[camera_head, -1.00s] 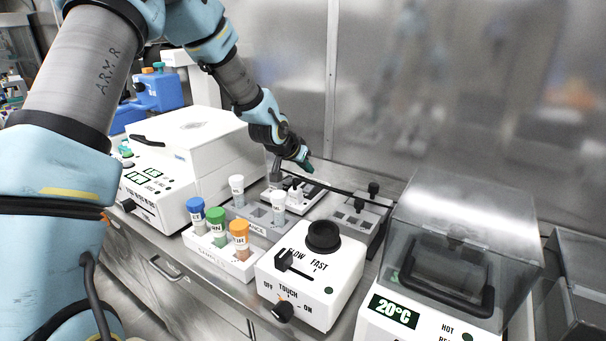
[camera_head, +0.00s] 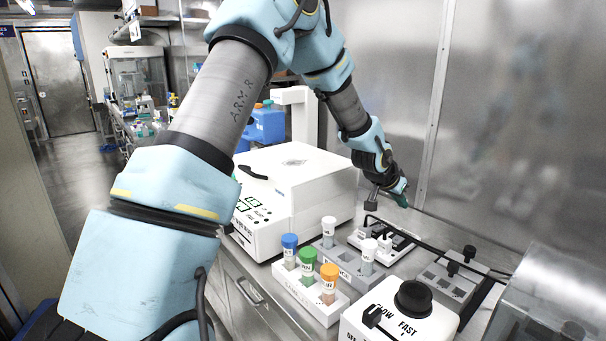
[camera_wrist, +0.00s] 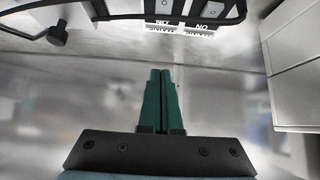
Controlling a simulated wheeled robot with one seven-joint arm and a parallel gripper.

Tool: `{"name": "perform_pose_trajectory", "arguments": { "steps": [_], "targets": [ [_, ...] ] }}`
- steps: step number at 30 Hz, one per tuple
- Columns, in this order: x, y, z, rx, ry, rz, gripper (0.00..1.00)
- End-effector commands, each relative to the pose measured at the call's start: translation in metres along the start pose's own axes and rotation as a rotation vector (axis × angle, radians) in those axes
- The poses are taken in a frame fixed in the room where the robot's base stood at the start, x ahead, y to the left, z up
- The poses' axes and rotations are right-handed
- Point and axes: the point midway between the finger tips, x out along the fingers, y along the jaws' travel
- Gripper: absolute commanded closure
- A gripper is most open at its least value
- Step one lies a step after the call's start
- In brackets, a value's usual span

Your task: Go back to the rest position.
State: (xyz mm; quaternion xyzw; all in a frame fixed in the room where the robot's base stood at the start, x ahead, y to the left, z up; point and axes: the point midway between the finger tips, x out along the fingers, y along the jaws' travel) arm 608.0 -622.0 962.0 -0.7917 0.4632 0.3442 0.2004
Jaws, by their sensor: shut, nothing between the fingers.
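My gripper (camera_head: 401,196) is at the end of my blue and grey arm, above the back of the bench and close to the metal wall. In the wrist view its green fingers (camera_wrist: 160,100) are together with nothing between them. It is apart from the switch block (camera_head: 383,238), which stands below it.
A white machine with a lid (camera_head: 300,180) stands left of my gripper. In front are a rack (camera_head: 326,313) with blue, green and orange capped tubes, a grey rack (camera_head: 343,270) with white capped tubes, and a mixer (camera_head: 400,320). Open floor (camera_head: 80,170) shows at the far left.

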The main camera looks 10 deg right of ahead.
Motion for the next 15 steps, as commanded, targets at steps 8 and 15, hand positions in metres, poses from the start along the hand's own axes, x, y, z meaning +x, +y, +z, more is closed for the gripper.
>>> {"name": "perform_pose_trajectory", "arguments": {
  "steps": [8, 15],
  "targets": [
    [-0.08, -0.077, 0.069, -0.14, -0.16, -0.143, 1.0],
    [-0.204, -0.132, 0.183, -0.417, -0.364, -0.308, 1.0]
  ]
}}
